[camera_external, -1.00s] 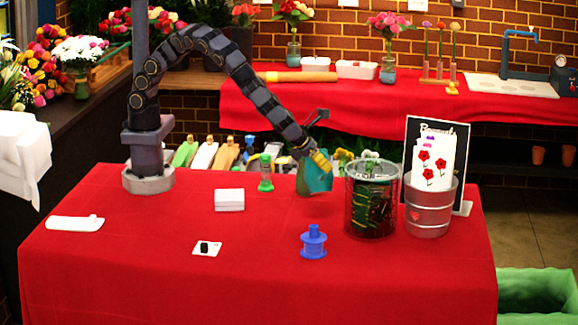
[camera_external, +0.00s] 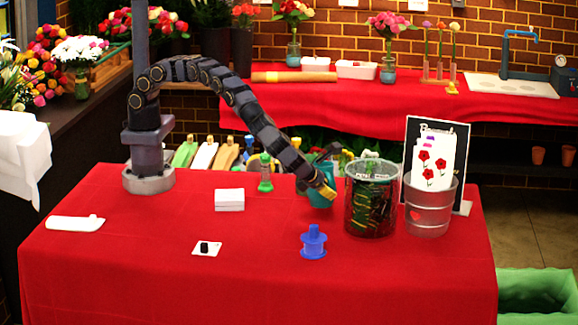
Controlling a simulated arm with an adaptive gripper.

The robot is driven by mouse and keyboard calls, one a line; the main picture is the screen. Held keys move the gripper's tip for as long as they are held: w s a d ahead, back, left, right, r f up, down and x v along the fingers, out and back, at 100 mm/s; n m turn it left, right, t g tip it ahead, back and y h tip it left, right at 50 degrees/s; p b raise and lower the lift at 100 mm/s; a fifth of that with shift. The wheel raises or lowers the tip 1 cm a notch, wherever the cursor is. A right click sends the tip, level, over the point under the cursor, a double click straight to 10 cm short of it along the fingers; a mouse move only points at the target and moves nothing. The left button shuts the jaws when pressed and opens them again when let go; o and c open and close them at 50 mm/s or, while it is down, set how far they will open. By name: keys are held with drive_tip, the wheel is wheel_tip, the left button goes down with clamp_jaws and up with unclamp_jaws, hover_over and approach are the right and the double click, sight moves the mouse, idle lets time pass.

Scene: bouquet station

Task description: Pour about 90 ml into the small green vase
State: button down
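A small green vase-like piece (camera_external: 265,173), with a green top and base, stands upright near the table's back edge, left of my gripper. My gripper (camera_external: 326,190), with yellow fingertips, is right of it, in front of a teal container (camera_external: 323,172). The gripper appears shut on this container, though the finger contact is hidden. The container looks nearly upright, just left of the big clear bin; I cannot tell whether its bottom touches the table. No liquid is visible in either the vase or the container.
A clear bin (camera_external: 371,200) with dark green contents stands close right of my gripper. The red table (camera_external: 150,270) is clear at front left.

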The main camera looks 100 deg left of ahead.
drive_tip(key=shift+w+d+f+y+b, duration=0.15)
drive_tip(key=shift+d+f+y+b, duration=0.15)
drive_tip(key=shift+d+f+b, duration=0.1)
drive_tip(key=shift+f, duration=0.15)
drive_tip(key=shift+m, duration=0.3)
idle(1.3)
